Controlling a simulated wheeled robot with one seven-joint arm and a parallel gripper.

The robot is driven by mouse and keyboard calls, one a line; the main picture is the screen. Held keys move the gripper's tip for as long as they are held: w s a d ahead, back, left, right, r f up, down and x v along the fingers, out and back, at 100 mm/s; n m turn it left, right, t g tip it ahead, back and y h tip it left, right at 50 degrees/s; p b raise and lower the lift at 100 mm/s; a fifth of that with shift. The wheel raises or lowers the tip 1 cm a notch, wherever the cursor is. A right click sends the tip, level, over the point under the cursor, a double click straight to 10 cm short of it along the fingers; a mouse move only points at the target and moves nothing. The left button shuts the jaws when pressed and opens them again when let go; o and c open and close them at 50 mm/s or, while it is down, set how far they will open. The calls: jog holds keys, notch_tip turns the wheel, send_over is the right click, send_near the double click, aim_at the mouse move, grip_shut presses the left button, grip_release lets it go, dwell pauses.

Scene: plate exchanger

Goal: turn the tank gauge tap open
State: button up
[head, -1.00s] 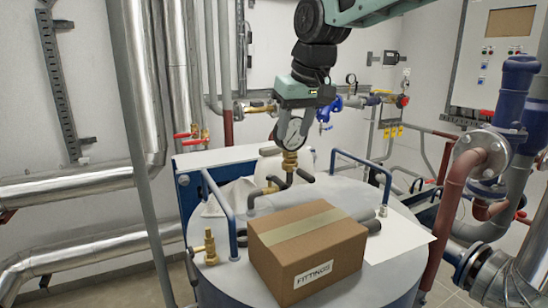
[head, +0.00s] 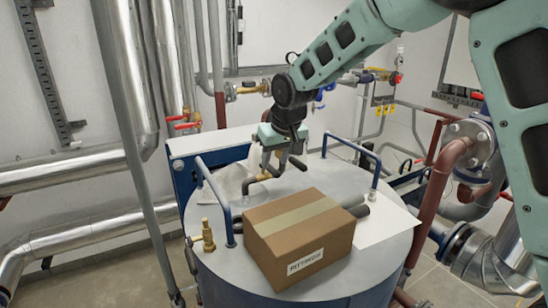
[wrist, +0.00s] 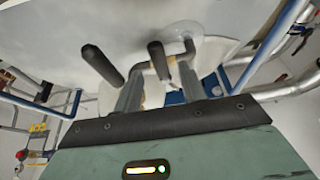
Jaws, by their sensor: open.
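The top of the blue-grey tank (head: 345,172) carries a small pipe fitting (head: 262,178) with a brass part. A dark lever handle (head: 298,163) shows beside my gripper (head: 278,150), which points down over the fitting. The gauge itself is hidden behind my arm. In the wrist view my gripper (wrist: 160,82) is open. One dark grip (wrist: 157,58) shows between its fingers, and a longer dark handle (wrist: 100,65) lies left of the left finger. I cannot tell whether the fingers touch either, nor which one belongs to the tap.
A cardboard box (head: 305,235) labelled FITTINGS stands on the tank in front of the fitting. Blue rails (head: 215,198) rise at both sides of the lid. A brass valve (head: 208,236) stands at the left front. A white sheet (head: 388,222) lies right of the box.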

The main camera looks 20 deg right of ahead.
aim_at(270, 169)
jog(key=shift+x, duration=1.25)
grip_shut()
